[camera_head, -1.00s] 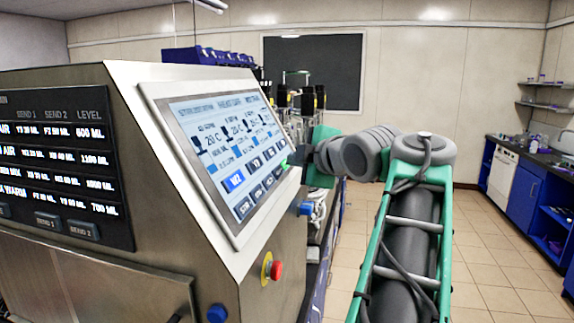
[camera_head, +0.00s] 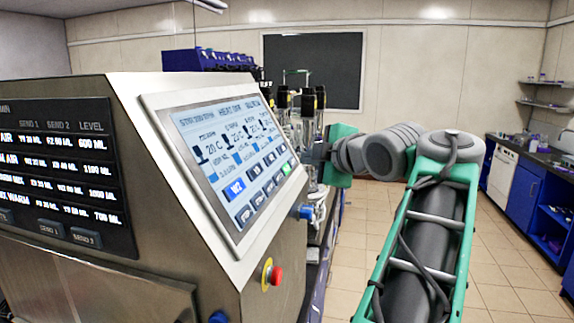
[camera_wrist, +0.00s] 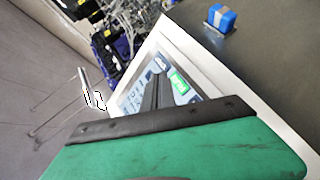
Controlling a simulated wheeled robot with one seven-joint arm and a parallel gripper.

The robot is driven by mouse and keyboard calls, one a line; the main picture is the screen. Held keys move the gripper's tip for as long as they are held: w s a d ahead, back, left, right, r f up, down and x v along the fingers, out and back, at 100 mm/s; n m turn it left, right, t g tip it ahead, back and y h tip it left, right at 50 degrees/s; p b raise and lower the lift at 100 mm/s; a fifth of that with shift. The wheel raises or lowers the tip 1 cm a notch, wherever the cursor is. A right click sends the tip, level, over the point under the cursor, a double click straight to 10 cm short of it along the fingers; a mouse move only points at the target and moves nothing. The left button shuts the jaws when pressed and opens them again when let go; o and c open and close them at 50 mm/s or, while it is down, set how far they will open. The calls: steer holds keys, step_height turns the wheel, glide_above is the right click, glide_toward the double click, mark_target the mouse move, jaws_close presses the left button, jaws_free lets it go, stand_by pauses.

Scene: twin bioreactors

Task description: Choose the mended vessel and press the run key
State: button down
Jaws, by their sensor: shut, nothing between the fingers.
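The touch screen (camera_head: 225,150) sits on the sloped face of a steel console, with coloured values and two rows of keys. One key at lower left (camera_head: 235,189) is bright blue, and one key at the right edge (camera_head: 286,167) is green. In the wrist view the green key (camera_wrist: 178,82) lies just beside my fingertips. My gripper (camera_head: 306,157) is shut and empty at the right edge of the screen; the wrist view shows its dark fingers (camera_wrist: 159,80) pointing at the screen. Whether they touch it I cannot tell. The vessels are largely hidden behind the console.
A dark side panel (camera_head: 70,170) lists rows of levels and send keys. Bottles with dark tops (camera_head: 305,100) stand behind. Tiled floor is clear at right.

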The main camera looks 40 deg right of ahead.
steer(key=shift+s+d+r+p, duration=0.65)
steer(key=shift+s+d+r, duration=0.15)
steer(key=shift+s, duration=0.2)
